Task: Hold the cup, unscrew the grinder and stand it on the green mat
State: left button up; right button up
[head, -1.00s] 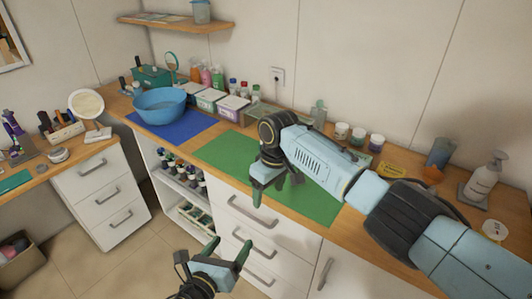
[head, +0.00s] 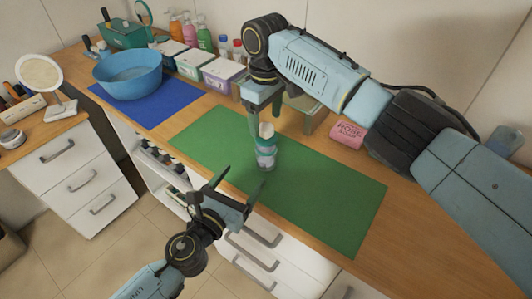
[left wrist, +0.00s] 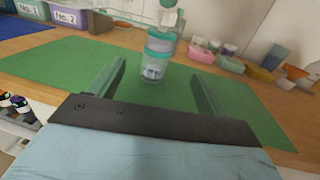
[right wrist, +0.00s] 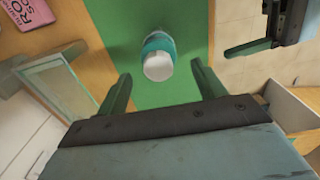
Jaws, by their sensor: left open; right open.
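A clear cup (head: 265,160) stands upright on the green mat (head: 320,205), with the teal-and-white grinder (head: 267,132) on top of it. My right gripper (head: 264,112) is open and points down just above the grinder; in the right wrist view the grinder's white top (right wrist: 158,66) lies ahead, between the finger lines. My left gripper (head: 232,190) is open at the mat's front edge, facing the cup. In the left wrist view the cup (left wrist: 154,68) is ahead between the open fingers, not touched.
A blue mat (head: 165,112) with a blue bowl (head: 128,75) lies to the left. Labelled boxes (head: 222,74) and bottles line the wall. A pink box (head: 347,133) lies behind the mat. The mat's right part is bare.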

aim_at(261, 151)
jog(key=shift+w+f, duration=0.25)
pick_arm(q)
jog(key=shift+x, duration=0.8)
jog(key=x, duration=1.2)
pick_arm(e)
jog(key=shift+s+r, duration=0.1)
pick_arm(q)
jog(key=shift+f, duration=0.1)
jog(key=shift+c, duration=0.4)
